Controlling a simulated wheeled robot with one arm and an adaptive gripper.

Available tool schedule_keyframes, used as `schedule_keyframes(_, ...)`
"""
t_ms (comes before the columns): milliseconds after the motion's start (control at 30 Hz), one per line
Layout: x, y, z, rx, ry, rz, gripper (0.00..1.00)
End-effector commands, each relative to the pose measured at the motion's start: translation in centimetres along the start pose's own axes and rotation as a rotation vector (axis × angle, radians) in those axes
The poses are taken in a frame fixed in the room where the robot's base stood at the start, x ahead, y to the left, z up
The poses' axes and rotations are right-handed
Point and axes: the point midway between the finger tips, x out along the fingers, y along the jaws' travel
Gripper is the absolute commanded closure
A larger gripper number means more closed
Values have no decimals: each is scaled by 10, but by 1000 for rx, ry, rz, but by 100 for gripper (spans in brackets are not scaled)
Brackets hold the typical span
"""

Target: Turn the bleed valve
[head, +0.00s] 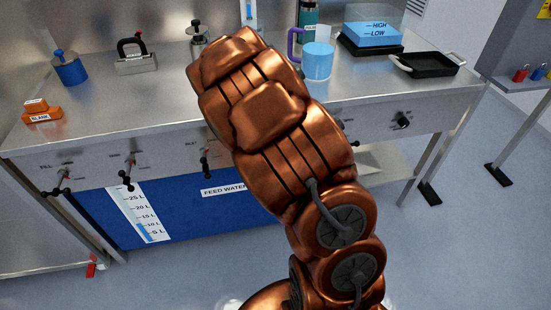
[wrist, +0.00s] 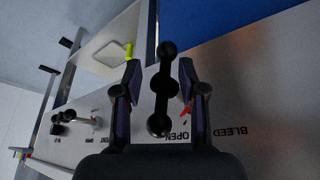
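The bleed valve handle (wrist: 163,86) is a black bar with a round knob at each end and a hub in the middle. It shows in the wrist view in front of a metal panel printed BLEED and OPEN, with a small red mark beside it. My gripper (wrist: 160,97) is open, one dark finger on each side of the handle. A gap shows between each finger and the bar; I cannot tell how deep the handle sits between them. In the head view my copper arm hides the gripper and this valve.
Other black valve handles stick out of the bench front, such as one at left (head: 125,172) and a knob at right (head: 403,121). A blue feed water tank (head: 190,220) is below. The bench top (head: 150,110) holds a mug (head: 318,62) and a pan (head: 430,64).

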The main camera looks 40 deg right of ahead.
Motion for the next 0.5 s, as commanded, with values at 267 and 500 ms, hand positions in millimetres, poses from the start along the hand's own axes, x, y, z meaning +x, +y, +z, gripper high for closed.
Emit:
schedule_keyframes(267, -1, -3, 1, -4, 0, -4, 61)
schedule_keyframes(500, -4, -3, 2, -4, -2, -4, 61)
